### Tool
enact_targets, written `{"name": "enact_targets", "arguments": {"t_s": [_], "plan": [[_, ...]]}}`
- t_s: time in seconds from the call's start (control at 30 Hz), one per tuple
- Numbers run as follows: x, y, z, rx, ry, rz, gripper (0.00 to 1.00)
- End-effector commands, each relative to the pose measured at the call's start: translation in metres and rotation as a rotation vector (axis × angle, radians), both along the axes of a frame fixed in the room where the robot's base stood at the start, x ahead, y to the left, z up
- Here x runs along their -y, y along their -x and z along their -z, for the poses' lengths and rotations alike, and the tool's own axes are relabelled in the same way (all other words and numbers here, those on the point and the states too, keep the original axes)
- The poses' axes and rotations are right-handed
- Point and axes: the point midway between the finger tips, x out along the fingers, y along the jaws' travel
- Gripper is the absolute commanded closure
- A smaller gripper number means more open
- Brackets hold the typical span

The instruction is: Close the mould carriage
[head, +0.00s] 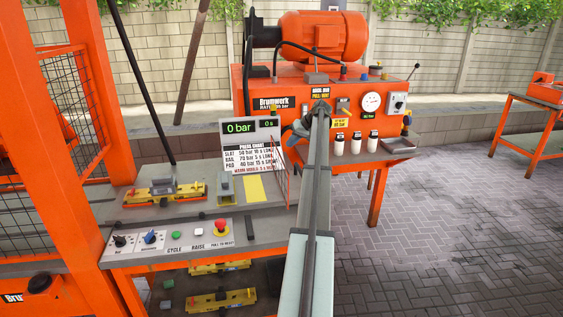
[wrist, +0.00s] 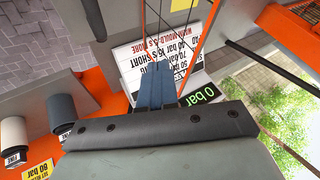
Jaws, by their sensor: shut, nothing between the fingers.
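I cannot single out the mould carriage for certain. A yellow and orange mould (head: 165,192) lies on the grey bench, beside the orange press frame at the left. My gripper (head: 291,135) is at the far end of my outstretched arm, in front of the orange power unit and right of the pressure board. In the wrist view my blue-grey fingers (wrist: 157,88) are together and empty, in front of the white pressure board (wrist: 150,55). The gripper is well to the right of the mould and apart from it.
The orange power unit (head: 270,92) with motor, gauge and levers stands behind. A control panel (head: 175,238) with a red stop button (head: 221,228) edges the bench. Another yellow mould (head: 222,300) lies on the lower shelf. Paved floor (head: 450,230) at the right is clear.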

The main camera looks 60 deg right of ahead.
Motion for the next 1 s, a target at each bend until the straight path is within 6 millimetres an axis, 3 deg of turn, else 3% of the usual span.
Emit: {"name": "enact_targets", "arguments": {"t_s": [0.03,0.1,0.3,0.9,1.0], "plan": [[0.015,0.011,0.01,-0.005,0.002,0.018,1.0],[0.028,0.023,0.02,-0.009,0.006,0.035,1.0],[0.038,0.03,0.034,-0.012,0.011,0.05,1.0],[0.032,-0.027,0.109,-0.012,0.01,0.049,1.0],[0.02,-0.037,0.109,-0.011,0.011,0.048,1.0]]}}
